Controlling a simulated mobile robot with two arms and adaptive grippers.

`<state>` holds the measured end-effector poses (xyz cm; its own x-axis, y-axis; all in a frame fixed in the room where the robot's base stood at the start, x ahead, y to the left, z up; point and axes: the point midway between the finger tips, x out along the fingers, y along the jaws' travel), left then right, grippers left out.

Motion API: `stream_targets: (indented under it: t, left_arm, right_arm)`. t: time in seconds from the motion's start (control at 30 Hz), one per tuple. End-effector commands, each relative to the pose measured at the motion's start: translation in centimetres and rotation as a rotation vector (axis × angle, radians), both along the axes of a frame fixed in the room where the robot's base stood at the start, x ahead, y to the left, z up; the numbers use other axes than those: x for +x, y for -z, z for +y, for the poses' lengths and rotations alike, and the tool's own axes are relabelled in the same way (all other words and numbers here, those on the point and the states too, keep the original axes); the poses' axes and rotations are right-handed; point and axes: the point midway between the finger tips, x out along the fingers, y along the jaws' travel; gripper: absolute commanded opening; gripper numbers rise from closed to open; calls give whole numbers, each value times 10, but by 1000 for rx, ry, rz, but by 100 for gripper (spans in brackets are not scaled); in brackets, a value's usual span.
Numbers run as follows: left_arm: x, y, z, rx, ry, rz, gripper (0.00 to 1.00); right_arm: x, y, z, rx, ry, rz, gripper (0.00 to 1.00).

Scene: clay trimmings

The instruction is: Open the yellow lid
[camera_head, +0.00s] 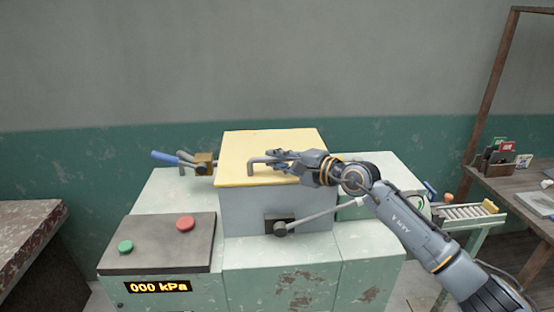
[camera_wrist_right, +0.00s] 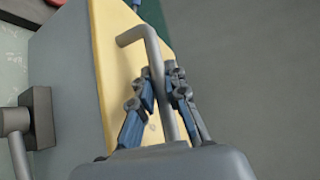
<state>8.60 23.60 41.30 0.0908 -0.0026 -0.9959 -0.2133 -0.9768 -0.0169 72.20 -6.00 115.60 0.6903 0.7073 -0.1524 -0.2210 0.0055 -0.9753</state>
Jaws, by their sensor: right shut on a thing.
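The yellow lid (camera_head: 240,149) lies on top of the grey box of the machine and looks closed. A grey bar handle (camera_head: 257,163) stands on the lid. My right gripper (camera_head: 277,161) reaches in from the right and is shut on this handle. In the right wrist view, the two blue-and-grey fingers (camera_wrist_right: 159,88) sit on either side of the handle (camera_wrist_right: 152,45), with the yellow lid (camera_wrist_right: 108,60) beyond. My left gripper is in neither view.
A grey lever (camera_head: 310,217) sticks out from the box front below my right arm. A blue-handled lever (camera_head: 172,158) is at the left. A panel has a green button (camera_head: 126,246), a red button (camera_head: 185,223) and a "000 kPa" display (camera_head: 158,287). A wooden table (camera_head: 530,190) stands right.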

Motion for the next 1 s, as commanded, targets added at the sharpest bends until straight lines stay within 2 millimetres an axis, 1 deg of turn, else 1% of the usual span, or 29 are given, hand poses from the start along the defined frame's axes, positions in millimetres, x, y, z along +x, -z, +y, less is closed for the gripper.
stream_targets:
  t: [0.03,0.17,0.27,0.4,0.6,0.7,0.87,1.0]
  left_arm:
    - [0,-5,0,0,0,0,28]
    - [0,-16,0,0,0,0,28]
    - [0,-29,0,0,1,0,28]
    - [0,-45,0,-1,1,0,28]
    - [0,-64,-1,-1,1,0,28]
    - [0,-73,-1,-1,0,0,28]
    - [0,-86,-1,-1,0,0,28]
    - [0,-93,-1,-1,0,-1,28]
  right_arm:
    - [1,-9,-1,2,1,4,0]
    - [4,-27,-1,3,2,42,0]
    - [9,-47,0,4,3,98,0]
    - [20,-78,-1,6,4,205,0]
    - [37,-110,0,8,4,338,0]
    - [46,-123,0,6,3,395,0]
    - [59,-140,0,8,3,474,0]
    - [68,-149,0,8,3,470,0]
